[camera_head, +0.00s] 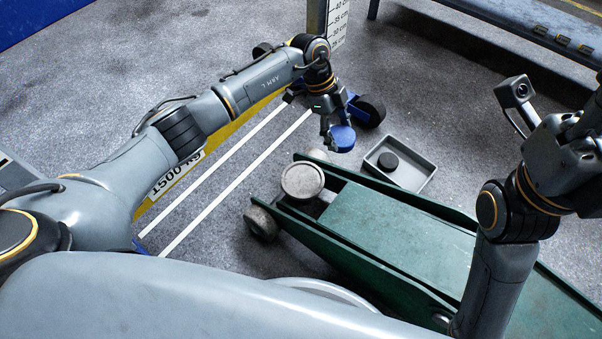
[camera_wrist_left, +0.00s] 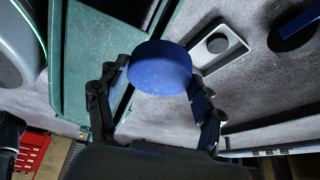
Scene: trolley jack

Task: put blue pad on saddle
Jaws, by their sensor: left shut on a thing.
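A round blue pad (camera_head: 342,138) is held in my left gripper (camera_head: 334,132), which is shut on it. The pad is above the floor, up and to the right of the saddle in the head view. It also shows in the left wrist view (camera_wrist_left: 160,68), between the two fingers of the left gripper (camera_wrist_left: 155,100).
A grey tray (camera_head: 425,178) with a black round pad (camera_head: 388,161) in it lies on the floor behind the jack. A measuring post (camera_head: 339,20) stands at the back.

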